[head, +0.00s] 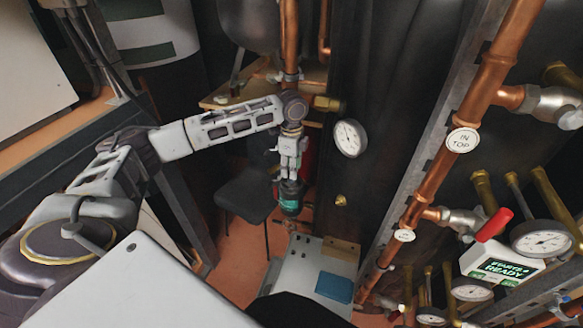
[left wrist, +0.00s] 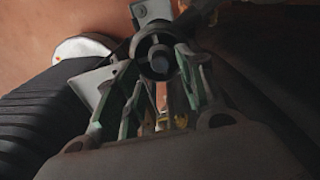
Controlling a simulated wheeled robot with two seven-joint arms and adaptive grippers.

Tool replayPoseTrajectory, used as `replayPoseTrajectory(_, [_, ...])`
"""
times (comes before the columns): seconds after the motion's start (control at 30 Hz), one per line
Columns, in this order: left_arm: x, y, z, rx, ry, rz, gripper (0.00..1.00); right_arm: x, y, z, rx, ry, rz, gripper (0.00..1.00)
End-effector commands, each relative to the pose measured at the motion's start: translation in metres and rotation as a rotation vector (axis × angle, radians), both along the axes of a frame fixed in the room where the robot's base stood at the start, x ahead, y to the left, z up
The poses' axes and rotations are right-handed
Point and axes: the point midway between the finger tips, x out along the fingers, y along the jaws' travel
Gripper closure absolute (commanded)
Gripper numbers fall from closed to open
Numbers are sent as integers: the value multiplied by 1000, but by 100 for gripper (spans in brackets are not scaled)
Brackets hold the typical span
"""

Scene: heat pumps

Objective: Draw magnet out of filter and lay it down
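The filter (head: 290,200) is a dark, upright body with a teal band, hanging near the middle of the head view. My left gripper (head: 289,174) points down at its top, and its fingers hide the upper end. In the left wrist view a dark round piece with a hollow centre (left wrist: 160,56) lies between the tips of my left gripper (left wrist: 160,72). I cannot tell whether this is the magnet or the filter's top, nor whether the fingers press on it. The magnet cannot be picked out for certain. My right gripper is not in view.
A copper pipe (head: 291,45) drops behind the left wrist. A pressure gauge (head: 350,138) sits close to its right. A grey box (head: 310,272) with a blue pad (head: 334,287) stands below. A dark chair (head: 246,193) stands to the left. Copper pipes and valves crowd the right side.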

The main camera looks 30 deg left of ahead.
Motion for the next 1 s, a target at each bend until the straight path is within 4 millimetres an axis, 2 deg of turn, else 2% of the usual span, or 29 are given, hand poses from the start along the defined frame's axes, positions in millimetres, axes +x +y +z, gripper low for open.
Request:
replayPoseTrajectory(0.4, [0, 0, -33, -1, 1, 1, 61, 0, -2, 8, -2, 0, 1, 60])
replayPoseTrajectory(0.9, [0, 0, -40, 0, 1, 1, 61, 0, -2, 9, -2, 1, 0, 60])
replayPoseTrajectory(1.0, [0, 0, -40, 0, 1, 1, 74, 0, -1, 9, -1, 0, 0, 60])
